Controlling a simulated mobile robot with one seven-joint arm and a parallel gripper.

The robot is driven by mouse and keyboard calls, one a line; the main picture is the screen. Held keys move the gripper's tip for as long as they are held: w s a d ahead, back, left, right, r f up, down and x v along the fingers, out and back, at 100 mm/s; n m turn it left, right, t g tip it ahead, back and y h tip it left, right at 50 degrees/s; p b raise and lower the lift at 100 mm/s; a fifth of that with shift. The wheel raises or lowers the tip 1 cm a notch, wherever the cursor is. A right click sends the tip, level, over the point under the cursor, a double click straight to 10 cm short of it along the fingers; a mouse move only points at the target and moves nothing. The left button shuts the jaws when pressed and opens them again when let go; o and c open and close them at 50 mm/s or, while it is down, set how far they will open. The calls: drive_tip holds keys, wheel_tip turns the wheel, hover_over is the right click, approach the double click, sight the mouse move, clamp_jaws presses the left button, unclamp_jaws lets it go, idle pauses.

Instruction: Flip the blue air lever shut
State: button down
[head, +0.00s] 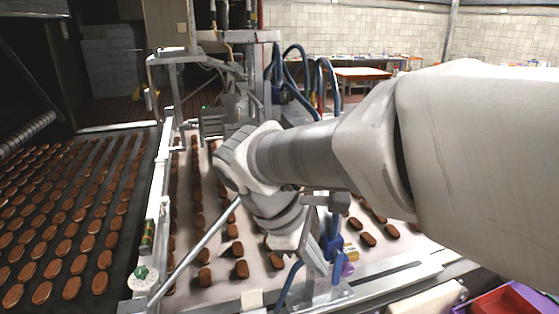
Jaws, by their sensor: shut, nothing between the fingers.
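A blue valve or lever part (333,244) shows on a metal bracket at the near edge of the cream conveyor, right of the middle. From this view I cannot tell whether the lever stands open or shut. My arm reaches in from the right and bends down over the belt. My gripper (318,266) is shut and empty, just left of the blue part. I cannot tell whether it touches the part. The wrist and bracket partly hide the fingers.
The cream belt (263,290) carries rows of brown biscuits. A dark belt (100,163) with more biscuits lies at left. A slanted metal rod (196,252) and a blue hose (290,284) are close to my gripper. A red crate (506,303) is at bottom right.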

drive_tip(key=w+a+f+n+t+h+b, duration=0.1)
drive_tip(key=w+a+f+n+h+b, duration=0.1)
drive_tip(key=a+n, duration=0.5)
wheel_tip(320, 180, down, 3)
drive_tip(key=shift+w+a+f+h, duration=0.1)
drive_tip(key=shift+w+a+h, duration=0.55)
drive_tip(key=shift+w, duration=0.6)
drive_tip(key=shift+d, duration=0.1)
drive_tip(key=b, duration=0.1)
approach(332, 283)
wheel_tip(332, 283, down, 4)
drive_tip(key=shift+w+d+f, duration=0.1)
drive_tip(key=shift+w+d, duration=0.2)
drive_tip(key=shift+d, duration=0.65)
drive_tip(key=shift+w+d, duration=0.3)
drive_tip(key=shift+d, duration=0.65)
